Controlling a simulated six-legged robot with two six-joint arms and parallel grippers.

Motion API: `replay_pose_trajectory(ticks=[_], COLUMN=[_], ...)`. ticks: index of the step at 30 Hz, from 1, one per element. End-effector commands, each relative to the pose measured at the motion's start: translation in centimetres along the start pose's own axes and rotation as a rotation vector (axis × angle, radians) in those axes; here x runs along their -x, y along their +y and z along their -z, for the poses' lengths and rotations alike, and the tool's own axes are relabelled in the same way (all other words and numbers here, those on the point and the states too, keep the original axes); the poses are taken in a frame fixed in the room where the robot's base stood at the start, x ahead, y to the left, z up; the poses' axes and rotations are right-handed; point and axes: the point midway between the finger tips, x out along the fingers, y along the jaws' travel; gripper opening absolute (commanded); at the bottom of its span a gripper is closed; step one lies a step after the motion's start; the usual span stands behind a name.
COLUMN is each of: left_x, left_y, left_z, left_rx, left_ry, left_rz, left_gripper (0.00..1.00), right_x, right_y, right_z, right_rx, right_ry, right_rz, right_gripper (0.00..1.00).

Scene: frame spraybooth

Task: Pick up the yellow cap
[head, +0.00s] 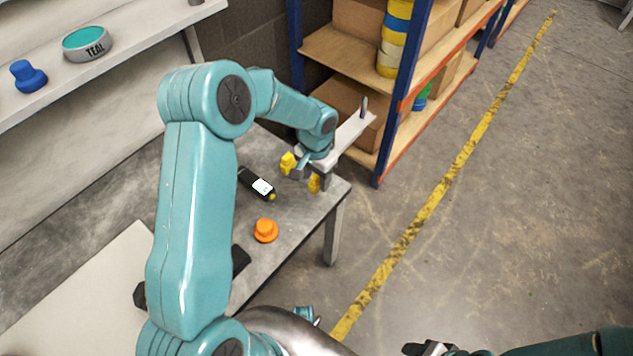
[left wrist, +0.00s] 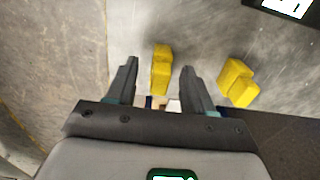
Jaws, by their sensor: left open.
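Two small, blocky yellow pieces lie on the grey table; I cannot tell for certain which is the yellow cap. One yellow piece (head: 314,183) is near the table's right edge; in the left wrist view it (left wrist: 161,69) lies just ahead of the gap between my fingers. The other yellow piece (head: 288,163) is to its left, outside the fingers on the right in the left wrist view (left wrist: 238,83). My left gripper (left wrist: 160,82) is open and empty; it also shows in the head view (head: 308,172). My right gripper (head: 428,349) is partly visible at the bottom edge.
A black bottle with a white label (head: 262,186) and an orange knobbed piece (head: 265,231) lie on the table (head: 290,220). A shelf rack (head: 392,110) stands behind the table. A wall shelf (head: 60,90) holds a teal-topped tin (head: 87,43) and a blue piece (head: 28,77).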

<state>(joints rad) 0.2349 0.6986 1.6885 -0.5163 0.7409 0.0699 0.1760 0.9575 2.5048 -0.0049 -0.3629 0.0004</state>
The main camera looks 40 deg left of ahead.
Motion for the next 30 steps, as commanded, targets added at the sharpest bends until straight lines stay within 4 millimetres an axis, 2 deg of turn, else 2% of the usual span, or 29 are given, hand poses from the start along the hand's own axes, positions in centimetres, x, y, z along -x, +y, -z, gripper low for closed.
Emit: replay_pose_trajectory(ticks=[6,8,9,11,12,20,23,26,30], left_x=[-0.2,-0.2,-0.2,-0.2,-0.2,-0.1,0.6,2.5,6.6], left_y=[-0.1,-0.1,-0.1,-0.1,-0.1,-0.1,-0.1,-0.1,-0.1], left_z=[0.2,0.3,0.3,0.3,0.2,0.2,0.3,0.3,0.3], left_rx=[0.000,0.000,0.000,0.000,0.000,0.000,0.000,-0.001,0.000], left_ry=[0.002,0.002,0.002,0.002,0.002,0.002,0.004,0.006,0.009], left_rz=[0.001,0.001,0.001,0.001,0.001,0.001,0.001,0.003,0.003], left_gripper=[0.52,0.36,0.23,0.03,0.00,0.00,0.00,0.00,0.00], right_x=[0.0,0.0,0.0,0.0,0.0,0.0,0.2,0.6,1.4], right_y=[0.0,0.0,0.0,0.0,0.0,0.0,-0.1,-0.2,-0.5], right_z=[0.0,0.0,0.0,0.0,0.0,0.0,0.0,0.0,0.0], right_rx=[0.000,0.000,0.000,0.000,0.000,0.000,0.000,0.000,0.000], right_ry=[0.000,0.000,0.000,0.000,0.000,0.000,0.000,0.000,0.000], right_rz=[0.000,0.000,0.000,0.000,0.000,0.000,0.000,0.000,0.000], right_gripper=[0.54,0.54,0.54,0.54,0.54,0.54,0.54,0.54,0.54])
